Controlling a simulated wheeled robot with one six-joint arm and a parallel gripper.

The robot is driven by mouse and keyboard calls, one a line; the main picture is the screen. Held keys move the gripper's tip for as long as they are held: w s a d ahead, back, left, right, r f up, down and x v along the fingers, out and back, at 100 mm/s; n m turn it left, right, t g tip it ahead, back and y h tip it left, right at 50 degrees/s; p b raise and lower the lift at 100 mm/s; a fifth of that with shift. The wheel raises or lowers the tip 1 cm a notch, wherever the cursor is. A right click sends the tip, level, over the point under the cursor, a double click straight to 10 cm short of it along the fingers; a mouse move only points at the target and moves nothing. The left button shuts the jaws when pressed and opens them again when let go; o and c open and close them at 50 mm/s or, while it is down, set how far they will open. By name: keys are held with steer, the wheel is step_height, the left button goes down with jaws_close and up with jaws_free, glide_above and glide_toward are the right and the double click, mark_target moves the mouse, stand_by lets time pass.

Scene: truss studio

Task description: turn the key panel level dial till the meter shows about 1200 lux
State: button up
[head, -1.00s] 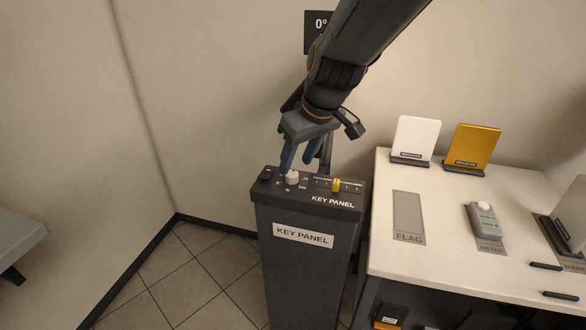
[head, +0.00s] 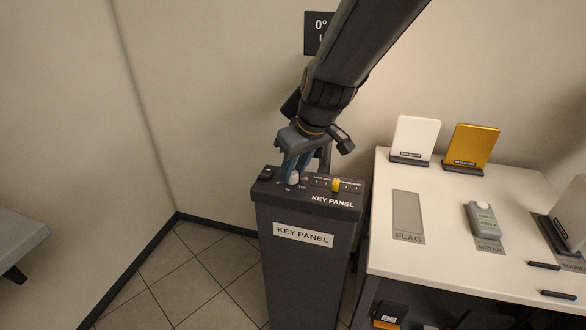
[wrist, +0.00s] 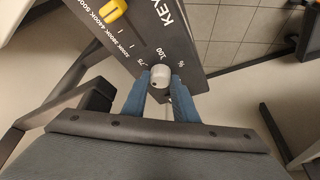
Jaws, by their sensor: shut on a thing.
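The key panel (head: 303,234) is a dark pedestal with a sloped control top. Its white level dial (head: 293,177) stands at the left of that top, and it also shows in the wrist view (wrist: 160,76) with marks such as 75 and 100 around it. My gripper (head: 295,168) points down at the dial, and its blue fingers are shut on it, one on each side.
A yellow slider knob (head: 337,185) sits on the panel top, right of the dial. The white table (head: 440,260) holds a white plate (head: 416,138), a yellow plate (head: 471,146) and a marked flag area (head: 408,215). Open tiled floor (head: 190,265) lies left of the panel.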

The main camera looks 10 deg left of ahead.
steer(key=shift+s+r+p, duration=0.1)
steer(key=shift+p, duration=0.5)
steer(key=shift+r+m+p, duration=0.1)
steer(key=shift+m+p, duration=0.5)
steer(key=shift+p, duration=0.45)
steer(key=shift+h+p, duration=0.3)
steer(key=shift+p, duration=0.2)
steer(key=m+p, duration=0.1)
steer(key=p, duration=0.2)
steer(key=shift+t+p, duration=0.3)
steer(key=shift+p, duration=0.05)
steer(key=shift+m+p, duration=0.4)
steer(key=shift+p, duration=0.1)
steer(key=shift+f, duration=0.2)
steer(key=o, duration=1)
steer(key=shift+r, duration=0.1)
